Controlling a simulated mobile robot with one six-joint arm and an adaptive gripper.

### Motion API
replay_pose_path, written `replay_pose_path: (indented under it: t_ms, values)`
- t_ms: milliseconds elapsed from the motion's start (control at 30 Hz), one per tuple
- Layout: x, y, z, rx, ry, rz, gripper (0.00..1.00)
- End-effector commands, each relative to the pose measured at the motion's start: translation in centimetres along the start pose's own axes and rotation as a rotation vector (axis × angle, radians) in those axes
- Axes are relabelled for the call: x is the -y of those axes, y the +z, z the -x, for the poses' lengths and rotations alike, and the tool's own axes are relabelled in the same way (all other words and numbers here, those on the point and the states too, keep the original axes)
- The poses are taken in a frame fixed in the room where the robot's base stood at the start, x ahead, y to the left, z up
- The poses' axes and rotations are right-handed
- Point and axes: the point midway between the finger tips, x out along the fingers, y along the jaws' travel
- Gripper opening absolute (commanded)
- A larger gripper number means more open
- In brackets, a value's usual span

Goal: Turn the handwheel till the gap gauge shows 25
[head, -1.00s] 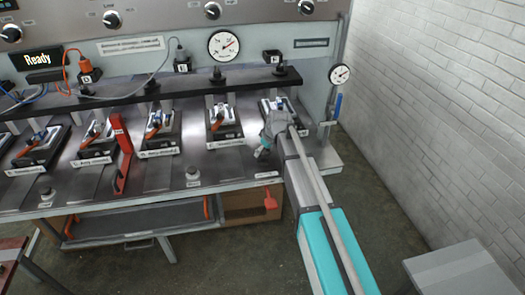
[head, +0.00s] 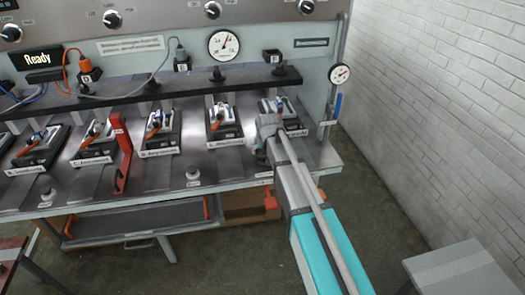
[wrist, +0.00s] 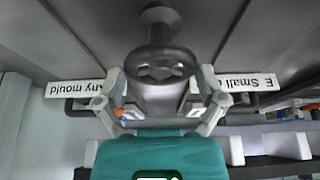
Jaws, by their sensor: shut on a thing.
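A dark round handwheel (wrist: 160,64) on a short stem shows in the wrist view, just between my fingertips. My gripper (wrist: 161,85) is shut on it, one finger at each side of the rim. In the head view my gripper (head: 263,143) is at the right end of the bench, and the arm hides the wheel.
A row of mould stations (head: 160,138) lies along the steel bench, one beside my gripper. A red lever (head: 122,155) stands among them. A smaller dial (head: 339,74) is on the right post. A white brick wall (head: 440,110) and open floor (head: 375,215) are to the right.

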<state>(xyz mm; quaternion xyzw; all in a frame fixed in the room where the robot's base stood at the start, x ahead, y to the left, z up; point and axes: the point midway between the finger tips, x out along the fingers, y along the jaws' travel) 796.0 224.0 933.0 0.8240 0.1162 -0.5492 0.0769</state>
Motion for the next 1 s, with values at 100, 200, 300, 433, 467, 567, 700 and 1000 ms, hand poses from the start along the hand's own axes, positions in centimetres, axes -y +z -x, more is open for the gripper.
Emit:
replay_pose_path:
  t_ms: [100, 200, 300, 433, 467, 567, 700, 1000]
  values:
    - [-0.18, 0.07, -0.05, 0.002, 0.046, -0.093, 0.41]
    - [-0.16, 0.07, -0.04, 0.002, 0.079, -0.175, 0.41]
    - [-0.10, 0.09, -0.04, 0.002, 0.114, -0.255, 0.41]
    - [-0.05, 0.09, -0.04, 0.002, 0.157, -0.361, 0.41]
    - [-0.05, 0.09, -0.04, 0.002, 0.168, -0.385, 0.41]
    - [-0.05, 0.12, -0.03, 0.003, 0.201, -0.464, 0.41]
    - [0.01, 0.15, -0.02, 0.004, 0.243, -0.562, 0.41]
    - [0.01, 0.24, 0.01, 0.002, 0.298, -0.696, 0.41]
